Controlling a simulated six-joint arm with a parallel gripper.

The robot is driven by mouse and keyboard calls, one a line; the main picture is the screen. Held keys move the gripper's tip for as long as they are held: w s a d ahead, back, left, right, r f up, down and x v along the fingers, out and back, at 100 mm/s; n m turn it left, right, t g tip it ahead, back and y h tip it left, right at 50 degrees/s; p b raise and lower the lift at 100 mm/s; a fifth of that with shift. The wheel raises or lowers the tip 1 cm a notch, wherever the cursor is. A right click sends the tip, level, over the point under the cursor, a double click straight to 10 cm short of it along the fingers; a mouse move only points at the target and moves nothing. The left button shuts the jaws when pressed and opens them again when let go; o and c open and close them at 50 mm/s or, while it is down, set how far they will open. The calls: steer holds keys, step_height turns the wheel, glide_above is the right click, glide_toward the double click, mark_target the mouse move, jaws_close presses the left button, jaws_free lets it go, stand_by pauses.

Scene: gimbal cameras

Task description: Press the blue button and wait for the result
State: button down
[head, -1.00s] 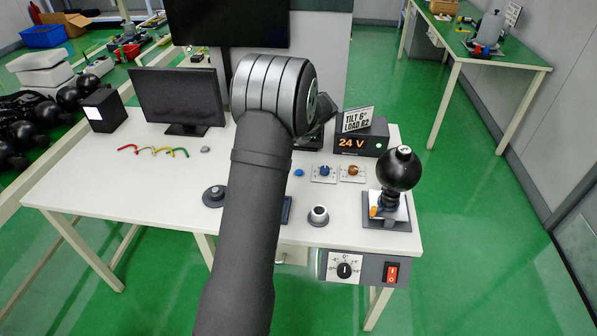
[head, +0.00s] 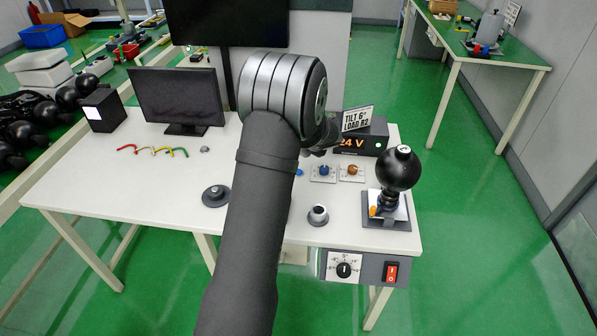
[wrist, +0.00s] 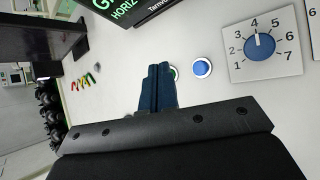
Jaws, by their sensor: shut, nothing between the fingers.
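The blue button (wrist: 202,67) is a small round cap with a pale ring on the white table, clearly seen in the wrist view. In the head view only an edge of it (head: 300,173) shows beside my arm. My gripper (wrist: 160,68) is shut and empty, with its dark blue fingers pressed together. In the wrist view the fingertips are left of the blue button, apart from it in the picture; their height above the table is hard to judge. They partly cover a green-edged round button (wrist: 175,72). In the head view my arm hides the fingers.
A blue dial (wrist: 260,45) numbered 1 to 7 lies right of the button, with an orange knob (head: 352,169) beyond it. A 24 V display box (head: 365,138) stands behind. A black ball on a stand (head: 398,168) is at the right. A dark-screened monitor (head: 178,97) stands left.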

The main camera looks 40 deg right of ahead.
steer(key=shift+f, duration=3.9)
steer(key=shift+f, duration=0.4)
steer(key=shift+f, duration=0.45)
steer(key=shift+r, duration=0.85)
steer(key=shift+r, duration=0.1)
steer(key=shift+r, duration=2.4)
steer(key=shift+f, duration=0.1)
